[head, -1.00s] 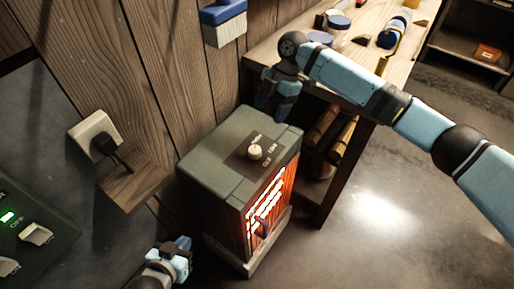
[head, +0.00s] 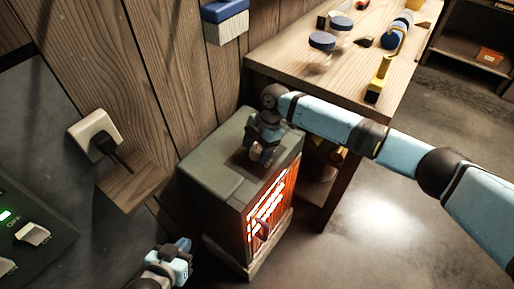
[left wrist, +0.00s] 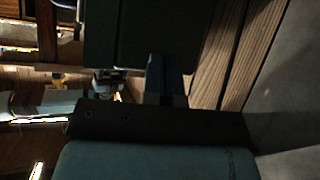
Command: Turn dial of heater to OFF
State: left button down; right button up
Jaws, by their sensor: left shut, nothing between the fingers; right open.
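The heater (head: 208,166) is a grey-green box on the floor against the wood wall, with its front grille (head: 266,215) glowing orange. My right gripper (head: 260,158) is over the heater's top, at the dial's place, and hides the dial and its markings. It is open; I cannot tell whether its fingers touch the dial.
A wooden workbench (head: 285,62) with jars (head: 321,44) and a yellow-handled tool (head: 380,78) stands behind the heater. A wall plug (head: 97,135) and a dark panel with switches (head: 32,233) are at left. The floor at right is clear.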

jog(key=c, duration=0.9)
